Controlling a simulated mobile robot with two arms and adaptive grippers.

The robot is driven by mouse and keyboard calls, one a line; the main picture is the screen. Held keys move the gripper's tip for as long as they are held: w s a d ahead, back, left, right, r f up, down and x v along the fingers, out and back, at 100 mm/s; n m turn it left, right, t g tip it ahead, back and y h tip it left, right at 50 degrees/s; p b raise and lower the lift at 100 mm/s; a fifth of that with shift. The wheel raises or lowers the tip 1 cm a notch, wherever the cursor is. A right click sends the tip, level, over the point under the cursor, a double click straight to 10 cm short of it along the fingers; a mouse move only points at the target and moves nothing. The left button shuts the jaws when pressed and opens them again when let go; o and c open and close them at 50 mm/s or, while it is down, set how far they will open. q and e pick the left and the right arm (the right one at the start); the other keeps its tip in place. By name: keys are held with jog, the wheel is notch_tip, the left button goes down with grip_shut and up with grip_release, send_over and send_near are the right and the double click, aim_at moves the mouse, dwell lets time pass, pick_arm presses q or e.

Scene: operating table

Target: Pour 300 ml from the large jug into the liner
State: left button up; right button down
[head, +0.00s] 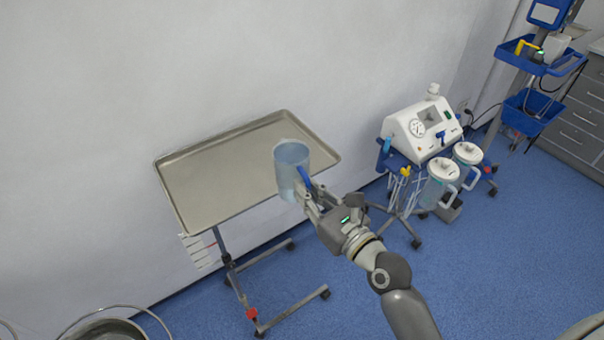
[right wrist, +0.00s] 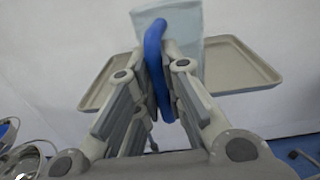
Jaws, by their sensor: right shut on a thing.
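The large jug (head: 289,172) is clear, bluish and roughly upright, with a blue handle. It appears in front of the tray's front right part in the head view; whether it touches the tray is unclear. My right gripper (head: 307,196) is shut on the jug's handle, which also shows between the fingers in the right wrist view (right wrist: 153,60). The amount of liquid inside cannot be read. Two white-lidded canisters (head: 440,182) (head: 467,156) stand at the right; I cannot tell whether either holds the liner. My left gripper is out of view.
A steel tray (head: 205,178) on a wheeled stand is otherwise empty. A white suction unit (head: 423,128) on a wheeled cart stands by the canisters. A blue-shelved stand (head: 540,55) is at the far right. A metal basin (head: 108,330) is at bottom left. Blue floor is open between stand and cart.

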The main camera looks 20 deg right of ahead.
jog(key=s+d+f+m+h+b, duration=0.2)
jog(key=s+d+h, duration=0.1)
jog(key=s, duration=0.3)
jog(key=s+d+f+m+t+h+b, duration=0.1)
jog(key=s+d+f+m+h+b, duration=0.1)
jog(key=s, duration=0.4)
jog(key=shift+s+d+f+h+b, duration=0.15)
jog(key=shift+d+f+h+b, duration=0.4)
jog(key=shift+f+h, duration=0.3)
jog(key=shift+a, duration=0.15)
